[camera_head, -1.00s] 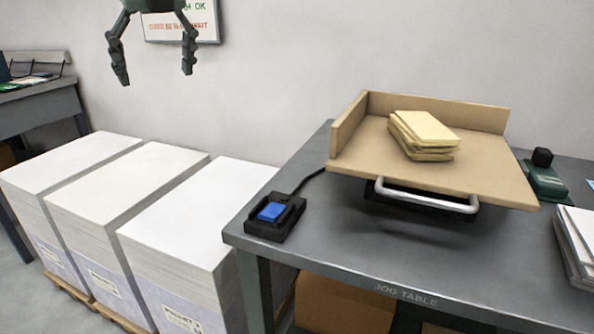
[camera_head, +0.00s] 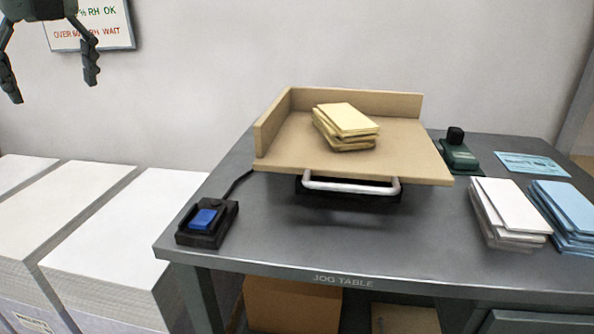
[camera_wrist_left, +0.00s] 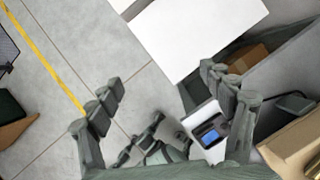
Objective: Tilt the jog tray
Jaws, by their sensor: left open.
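The jog tray (camera_head: 405,155) is a tan board with raised walls at its back and left. It stands above the table on a dark base, roughly level as far as I can tell. A silver bar handle (camera_head: 350,187) runs along its front edge. An uneven pile of cream sheets (camera_head: 345,125) lies on it. My left gripper (camera_head: 52,88) is open and empty, high at the upper left, well away from the tray. Its spread fingers also show in the left wrist view (camera_wrist_left: 162,90), where a tan corner, likely the tray (camera_wrist_left: 290,140), shows at lower right. My right gripper is not clearly visible.
The grey jog table (camera_head: 300,240) carries a black box with a blue button (camera_head: 205,218), a green device (camera_head: 458,156), white stacks (camera_head: 508,208) and blue stacks (camera_head: 570,210). Tall paper stacks (camera_head: 120,225) stand left. A sign (camera_head: 95,22) hangs behind my gripper.

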